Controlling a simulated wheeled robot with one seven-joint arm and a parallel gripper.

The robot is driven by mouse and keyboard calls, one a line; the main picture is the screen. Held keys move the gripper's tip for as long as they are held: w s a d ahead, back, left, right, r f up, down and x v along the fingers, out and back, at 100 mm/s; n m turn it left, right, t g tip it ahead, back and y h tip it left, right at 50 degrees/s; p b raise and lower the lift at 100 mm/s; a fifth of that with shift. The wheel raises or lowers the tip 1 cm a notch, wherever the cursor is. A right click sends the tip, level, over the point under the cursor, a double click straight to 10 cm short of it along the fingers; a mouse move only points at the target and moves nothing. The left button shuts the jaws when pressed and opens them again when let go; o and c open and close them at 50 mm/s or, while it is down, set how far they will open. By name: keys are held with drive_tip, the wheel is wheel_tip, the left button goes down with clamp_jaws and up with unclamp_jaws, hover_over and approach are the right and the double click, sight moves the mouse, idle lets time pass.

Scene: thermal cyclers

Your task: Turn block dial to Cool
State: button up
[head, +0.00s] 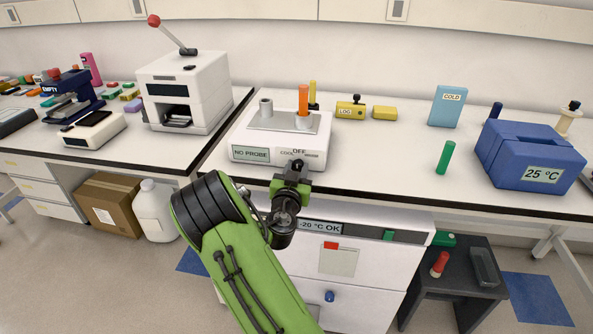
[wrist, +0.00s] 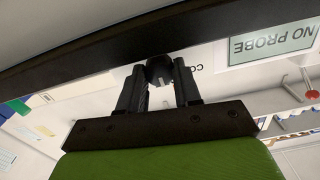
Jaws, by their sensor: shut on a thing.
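The white block unit (head: 255,140) stands near the bench's front edge, with a "NO PROBE" display on its front left. Its black dial (head: 297,165) is on the front face, with "COOL" lettering to its left, "OFF" above and more lettering to its right. My gripper (head: 293,183) is at the front of the unit, shut on the dial. In the wrist view the two black fingers of my gripper (wrist: 160,85) stand either side of the dark dial (wrist: 159,70). The dial's pointer is too small and covered to read.
An orange tube (head: 303,99) stands in the unit's top beside a grey cylinder (head: 266,107). A yellow "LOG" box (head: 350,110), a green tube (head: 445,158) and a blue "25 °C" box (head: 530,156) are to the right. A white freezer (head: 370,262) is below the bench.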

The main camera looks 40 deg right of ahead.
drive_tip(key=shift+n, duration=0.3)
drive_tip(key=n+b, duration=0.1)
drive_tip(key=n, duration=0.2)
drive_tip(key=shift+w+n, duration=0.1)
drive_tip(key=shift+n, duration=0.2)
drive_tip(key=shift+n+b, duration=0.4)
drive_tip(key=shift+n, duration=1.9)
drive_tip(key=o, duration=1)
drive_tip(key=shift+a, duration=0.1)
drive_tip(key=shift+o, duration=0.2)
drive_tip(key=shift+f, duration=0.1)
